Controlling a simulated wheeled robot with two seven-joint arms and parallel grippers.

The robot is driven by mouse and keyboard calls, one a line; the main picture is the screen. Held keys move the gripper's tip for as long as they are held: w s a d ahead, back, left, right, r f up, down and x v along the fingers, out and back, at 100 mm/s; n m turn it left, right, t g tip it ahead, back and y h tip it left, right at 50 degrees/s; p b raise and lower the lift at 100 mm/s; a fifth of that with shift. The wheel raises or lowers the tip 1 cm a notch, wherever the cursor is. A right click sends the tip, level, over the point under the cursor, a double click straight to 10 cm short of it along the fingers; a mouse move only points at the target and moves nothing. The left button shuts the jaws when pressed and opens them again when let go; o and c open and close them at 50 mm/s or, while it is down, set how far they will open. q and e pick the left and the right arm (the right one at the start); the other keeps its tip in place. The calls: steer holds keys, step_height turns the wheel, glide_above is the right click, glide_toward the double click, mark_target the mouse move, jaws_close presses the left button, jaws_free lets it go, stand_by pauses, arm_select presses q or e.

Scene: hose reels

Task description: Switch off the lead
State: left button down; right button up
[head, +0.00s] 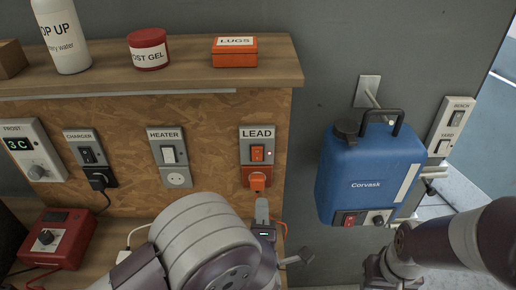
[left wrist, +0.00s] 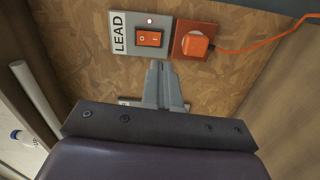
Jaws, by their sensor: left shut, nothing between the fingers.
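The LEAD switch (head: 257,153) is an orange rocker on a grey plate on the chipboard panel. A small red light (head: 269,154) beside it looks lit. In the left wrist view the rocker (left wrist: 150,38) shows its marks, but I cannot tell which side is pressed in. An orange plug (head: 257,180) with an orange cord sits in the socket below. My left gripper (head: 262,212) is shut and empty, below the plug in the head view. In the left wrist view its fingertips (left wrist: 157,65) appear just beside the LEAD plate, not visibly touching the rocker. My right gripper (head: 380,270) is partly cut off.
The HEATER switch (head: 168,154) and CHARGER switch (head: 86,154) are to the left. A blue Corvask tank (head: 368,175) with a red switch hangs to the right. A shelf (head: 200,85) with an orange LUGS box (head: 234,51) juts out above. A red device (head: 58,238) stands lower left.

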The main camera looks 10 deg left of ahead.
arm_select(q)
steer(key=shift+s+a+r+n+t+y, duration=0.1)
steer(key=shift+s+r+n+t+y, duration=0.2)
steer(key=shift+s+r+n+t, duration=0.4)
steer(key=p, duration=0.5)
glide_toward(258, 152)
steer(key=x, duration=0.6)
steer(key=shift+w+a+r, duration=0.1)
steer(key=shift+r, duration=0.05)
steer(key=shift+w, duration=0.3)
